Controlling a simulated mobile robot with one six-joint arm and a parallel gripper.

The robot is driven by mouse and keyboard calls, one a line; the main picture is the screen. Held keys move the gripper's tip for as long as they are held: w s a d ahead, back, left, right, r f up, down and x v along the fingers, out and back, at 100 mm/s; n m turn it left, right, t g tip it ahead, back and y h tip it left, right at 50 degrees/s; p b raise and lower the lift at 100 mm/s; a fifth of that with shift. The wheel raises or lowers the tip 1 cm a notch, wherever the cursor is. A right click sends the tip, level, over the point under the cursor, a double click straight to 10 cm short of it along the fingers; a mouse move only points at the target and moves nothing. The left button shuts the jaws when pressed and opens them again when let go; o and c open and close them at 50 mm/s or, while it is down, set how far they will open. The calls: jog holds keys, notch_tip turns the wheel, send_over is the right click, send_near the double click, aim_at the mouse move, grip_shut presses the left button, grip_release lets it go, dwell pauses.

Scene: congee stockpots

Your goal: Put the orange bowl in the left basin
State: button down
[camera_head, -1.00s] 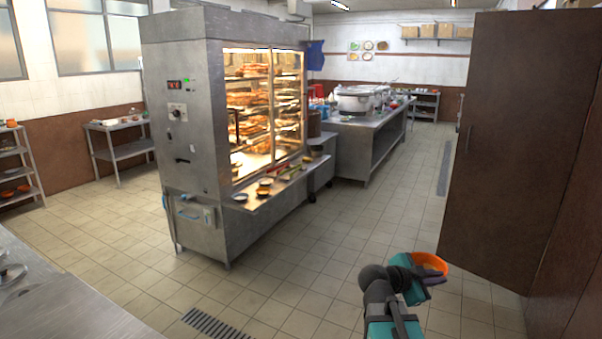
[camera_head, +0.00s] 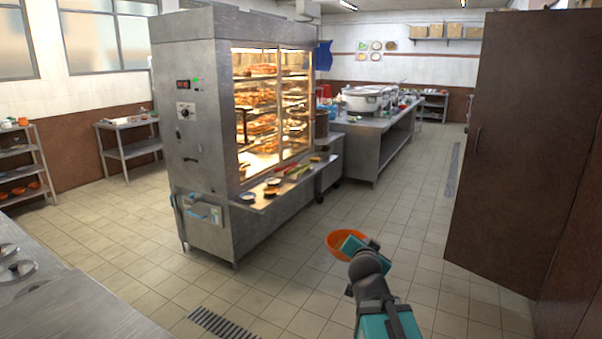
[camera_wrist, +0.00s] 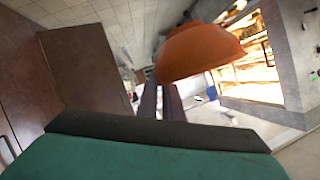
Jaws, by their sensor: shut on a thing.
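The orange bowl (camera_head: 345,244) is in the middle of the head view, held in the air over the tiled floor at the end of my arm. My gripper (camera_head: 352,246) is shut on its rim, and the gripper body hides the bowl's right part. In the wrist view the bowl (camera_wrist: 200,52) is at the top centre, and the dark fingers (camera_wrist: 162,103) of my gripper reach to its lower left edge. I cannot make out a left basin in these views.
A steel heated display cabinet (camera_head: 203,130) stands left of centre, with small bowls on its front ledge. A tall brown cabinet (camera_head: 520,150) is on the right. Steel counters stand at lower left (camera_head: 80,310) and far back (camera_head: 372,130). The tiled floor between is clear.

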jog(key=shift+w+a+r+n+y, duration=0.1)
jog(key=shift+a+r+n+y, duration=0.35)
jog(key=shift+r, duration=0.2)
jog(key=r, duration=0.1)
jog(key=a+r+n+y, duration=0.1)
jog(key=w, duration=0.1)
jog(key=shift+w+a+r+y, duration=0.1)
jog(key=shift+a+r+y, duration=0.15)
jog(key=shift+r+y, duration=0.15)
jog(key=shift+w+a+r+n+y, duration=0.1)
jog(key=shift+w+r+n+y, duration=0.05)
jog(key=shift+r+n+y, duration=0.3)
